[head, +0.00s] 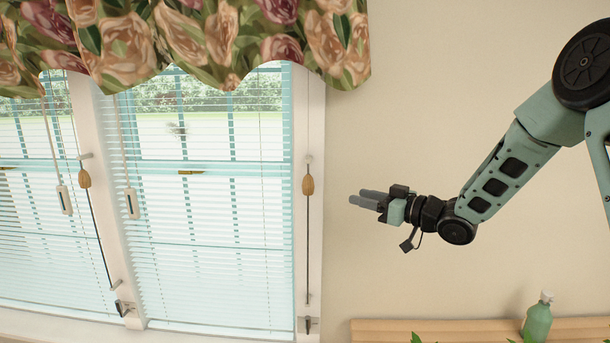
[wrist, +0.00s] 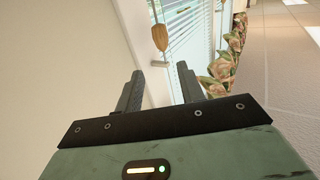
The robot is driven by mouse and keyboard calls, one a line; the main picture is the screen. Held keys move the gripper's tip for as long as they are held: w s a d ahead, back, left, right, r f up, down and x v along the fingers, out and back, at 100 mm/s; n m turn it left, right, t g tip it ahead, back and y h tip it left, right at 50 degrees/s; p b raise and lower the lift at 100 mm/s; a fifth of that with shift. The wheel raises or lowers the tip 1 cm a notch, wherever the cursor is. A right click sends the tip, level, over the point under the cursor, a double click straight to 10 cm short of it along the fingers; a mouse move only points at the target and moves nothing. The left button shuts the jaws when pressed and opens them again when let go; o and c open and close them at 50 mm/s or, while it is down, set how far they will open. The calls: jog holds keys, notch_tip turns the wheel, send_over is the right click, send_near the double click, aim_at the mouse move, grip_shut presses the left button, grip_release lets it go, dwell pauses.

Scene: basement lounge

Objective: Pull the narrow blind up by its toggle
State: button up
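Two lowered white slatted blinds hang in the windows. The right blind (head: 215,240) shows nearly whole; the left blind (head: 40,250) is cut off by the picture edge, so I cannot compare widths. A wooden toggle (head: 308,185) hangs on a cord on the frame right of the right blind. Another wooden toggle (head: 84,179) hangs on the post between the blinds. My gripper (head: 360,197) is to the right of the right-hand toggle, apart from it, pointing left. In the wrist view my gripper (wrist: 161,80) has its fingers spread and empty, with a wooden toggle (wrist: 160,38) beyond the fingertips.
White pulls (head: 131,204) (head: 65,200) hang on cords before the blinds. A floral valance (head: 190,45) covers the window tops. A wooden surface (head: 450,329) with a green bottle (head: 537,320) and leaves is below my arm. The wall between gripper and window is bare.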

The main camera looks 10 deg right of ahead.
aim_at(313, 184)
jog(key=p+x, duration=0.7)
jog(key=x, duration=0.9)
jog(key=shift+a+r, duration=0.15)
jog(key=shift+r, duration=0.05)
jog(key=shift+w+a+f+p, duration=0.15)
jog(key=shift+w+a+p, duration=0.15)
jog(key=shift+w+p, duration=0.05)
grip_shut()
